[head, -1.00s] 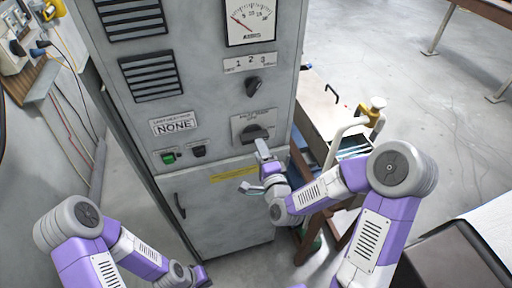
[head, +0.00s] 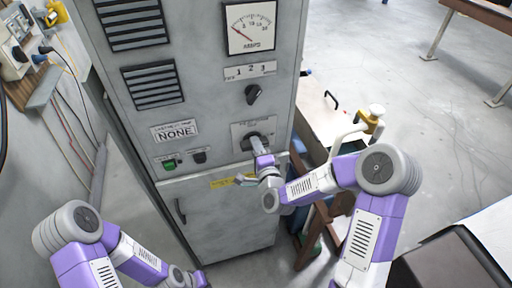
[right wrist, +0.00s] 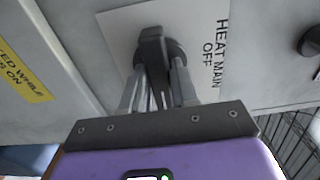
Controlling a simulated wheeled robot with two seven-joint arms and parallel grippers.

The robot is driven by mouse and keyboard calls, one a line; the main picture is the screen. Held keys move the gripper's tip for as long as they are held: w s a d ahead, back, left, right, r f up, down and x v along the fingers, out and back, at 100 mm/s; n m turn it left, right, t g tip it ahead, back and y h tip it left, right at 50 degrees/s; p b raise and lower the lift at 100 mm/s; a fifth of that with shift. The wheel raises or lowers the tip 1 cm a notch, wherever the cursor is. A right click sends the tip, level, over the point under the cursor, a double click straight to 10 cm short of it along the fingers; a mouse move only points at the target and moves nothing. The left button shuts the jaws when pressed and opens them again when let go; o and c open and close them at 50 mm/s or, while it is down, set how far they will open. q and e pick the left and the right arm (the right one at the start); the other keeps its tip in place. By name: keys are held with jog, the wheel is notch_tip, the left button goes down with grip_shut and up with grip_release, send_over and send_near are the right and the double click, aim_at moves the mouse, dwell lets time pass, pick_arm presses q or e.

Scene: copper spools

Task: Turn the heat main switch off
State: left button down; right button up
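The heat main switch is a dark rotary knob on a light plate (head: 240,130) on the grey cabinet. In the right wrist view its handle (right wrist: 152,45) lies crosswise to the label "HEAT MAIN OFF" (right wrist: 214,45), not pointing at OFF. My right gripper (head: 258,143) is at the switch and covers part of it. In the right wrist view its fingers (right wrist: 156,82) are apart, one on each side of the handle, with gaps showing. My left gripper (head: 198,279) hangs low at the bottom, away from the cabinet; its fingers are not clear.
Above the switch are a smaller dark knob (head: 253,94) and a dial gauge (head: 250,27). A green button (head: 170,164) and a yellow label (head: 222,183) are nearby. A cart (head: 325,115) stands right of the cabinet. Open floor lies beyond.

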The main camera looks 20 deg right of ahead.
grip_shut()
jog(key=shift+n+b, duration=7.9)
jog(key=shift+n, duration=1)
jog(key=o, duration=0.8)
grip_release()
jog(key=s, duration=0.7)
jog(key=shift+s+d, duration=0.15)
jog(key=shift+s, duration=0.15)
